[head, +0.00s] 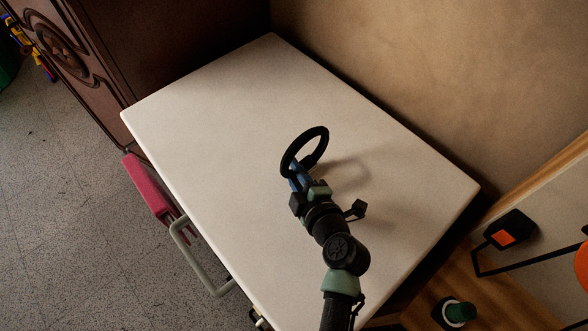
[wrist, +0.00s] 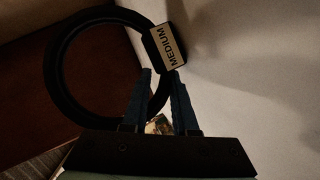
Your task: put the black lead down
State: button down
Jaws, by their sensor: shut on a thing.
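The black lead (head: 289,153) is a thick dark loop. My gripper (head: 297,178) is shut on it, with the loop extending beyond the blue fingers over the white tabletop (head: 240,110). A shadow lies on the top to the right of the loop, and the lead looks raised above the surface; the exact gap cannot be told. In the wrist view the lead (wrist: 54,62) rings around to the left of my gripper (wrist: 160,76). A pale label reading "MEDIUM" is on its thicker block, just beyond the fingertips.
Bare white tabletop surrounds the gripper. A dark carved wooden cabinet (head: 75,50) stands at the upper left, and a beige wall (head: 420,70) runs behind. A pink item (head: 150,185) and a grey handle (head: 195,265) are at the left side.

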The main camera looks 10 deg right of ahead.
jog(key=shift+f, duration=0.1)
jog(key=c, duration=1)
grip_release()
jog(key=shift+o, duration=0.2)
jog(key=b+v, duration=0.3)
jog(key=v, duration=0.9)
jog(key=shift+s, duration=0.1)
jog(key=shift+r, duration=0.25)
